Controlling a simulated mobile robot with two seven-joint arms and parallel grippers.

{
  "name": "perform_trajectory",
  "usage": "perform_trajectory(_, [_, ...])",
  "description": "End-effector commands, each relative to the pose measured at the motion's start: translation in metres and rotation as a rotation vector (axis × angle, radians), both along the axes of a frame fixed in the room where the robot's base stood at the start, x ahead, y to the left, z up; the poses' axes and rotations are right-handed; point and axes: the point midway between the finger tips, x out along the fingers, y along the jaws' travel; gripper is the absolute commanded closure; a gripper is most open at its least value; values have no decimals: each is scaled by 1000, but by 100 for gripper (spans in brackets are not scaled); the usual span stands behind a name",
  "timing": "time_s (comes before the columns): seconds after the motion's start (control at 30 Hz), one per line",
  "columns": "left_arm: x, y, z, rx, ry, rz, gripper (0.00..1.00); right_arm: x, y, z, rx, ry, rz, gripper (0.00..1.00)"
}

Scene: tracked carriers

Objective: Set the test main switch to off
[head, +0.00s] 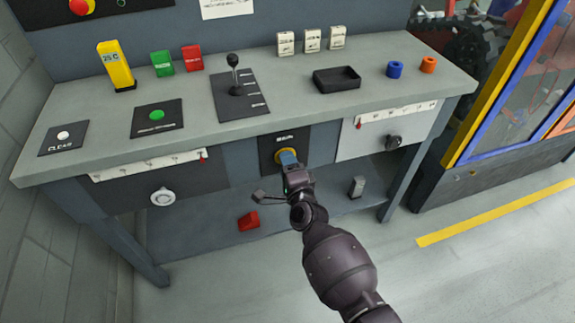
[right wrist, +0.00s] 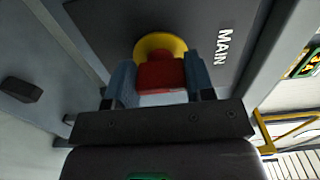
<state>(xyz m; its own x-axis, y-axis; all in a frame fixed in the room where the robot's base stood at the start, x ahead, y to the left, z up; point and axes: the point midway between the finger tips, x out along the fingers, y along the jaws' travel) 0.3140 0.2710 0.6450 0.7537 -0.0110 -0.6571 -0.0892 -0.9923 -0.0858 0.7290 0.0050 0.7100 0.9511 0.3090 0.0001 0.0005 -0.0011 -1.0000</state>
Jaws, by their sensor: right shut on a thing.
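The main switch has a red handle (right wrist: 160,74) on a round yellow base (right wrist: 152,43). It sits on a dark panel (right wrist: 200,30) lettered MAIN in the right wrist view. In the head view this panel (head: 268,150) is on the bench front, below the worktop, and a bit of the yellow base (head: 279,157) shows. My right gripper (head: 288,160) is at the switch and hides the handle there. In the right wrist view its blue fingers (right wrist: 160,84) are shut on the red handle, one on each side. My left gripper is not in view.
The bench top (head: 190,105) carries a lever (head: 234,75), a black tray (head: 337,78) and small blocks. Front panels with a knob each, one pale (head: 163,197) and one dark (head: 393,142), flank the switch. A red block (head: 249,221) lies on the lower shelf.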

Motion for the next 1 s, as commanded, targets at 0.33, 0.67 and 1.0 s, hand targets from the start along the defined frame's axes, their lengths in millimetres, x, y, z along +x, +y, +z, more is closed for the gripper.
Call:
perform_trajectory(0.33, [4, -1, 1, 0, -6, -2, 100, 0, 0, 0, 1, 0, 0, 26])
perform_trajectory(0.67, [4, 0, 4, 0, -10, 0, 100, -7, -3, 1, 1, -1, -1, 26])
perform_trajectory(1.0, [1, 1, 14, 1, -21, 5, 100, -51, -17, 3, 0, -3, -1, 26])
